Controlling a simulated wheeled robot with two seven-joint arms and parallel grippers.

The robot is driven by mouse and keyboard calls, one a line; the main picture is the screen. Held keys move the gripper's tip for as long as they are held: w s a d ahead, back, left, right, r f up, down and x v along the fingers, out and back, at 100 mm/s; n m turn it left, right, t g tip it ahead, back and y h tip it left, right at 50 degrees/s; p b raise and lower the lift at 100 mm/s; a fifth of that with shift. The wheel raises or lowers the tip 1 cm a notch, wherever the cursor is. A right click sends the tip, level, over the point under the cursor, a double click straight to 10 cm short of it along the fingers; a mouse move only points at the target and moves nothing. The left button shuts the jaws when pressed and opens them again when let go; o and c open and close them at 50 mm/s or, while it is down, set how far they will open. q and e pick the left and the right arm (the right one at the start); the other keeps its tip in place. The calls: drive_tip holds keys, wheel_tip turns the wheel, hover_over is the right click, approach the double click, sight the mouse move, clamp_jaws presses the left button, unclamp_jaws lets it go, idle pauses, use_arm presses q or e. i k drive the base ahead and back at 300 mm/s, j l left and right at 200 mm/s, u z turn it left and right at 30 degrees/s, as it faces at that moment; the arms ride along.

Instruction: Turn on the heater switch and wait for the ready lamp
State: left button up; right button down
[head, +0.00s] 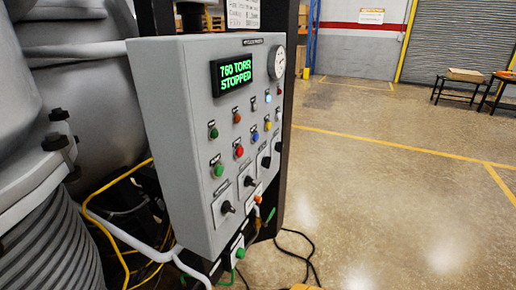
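The grey control panel (165,100) stands left of centre, seen at an angle. Its display (233,74) reads "760 TORR STOPPED" in green. Below it runs a row of small lamps; one bluish-white lamp (267,98) looks lit. A row of coloured buttons includes a green button (218,170) and a red button (239,152). Along the bottom are several black-handled switches, such as the lower-left switch (227,207) and the one right of it (249,181). The labels are too small to read, so I cannot tell which is the heater switch or ready lamp. Neither gripper shows.
A round gauge (276,62) sits at the panel's upper right. Large grey vessels (95,90) crowd the left. A yellow cable (100,190) and a black cable (308,256) run low near the panel. Open floor (390,200) lies to the right; a table (460,83) stands far back.

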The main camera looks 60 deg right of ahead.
sight(248, 182)
drive_tip(key=z, duration=1.9)
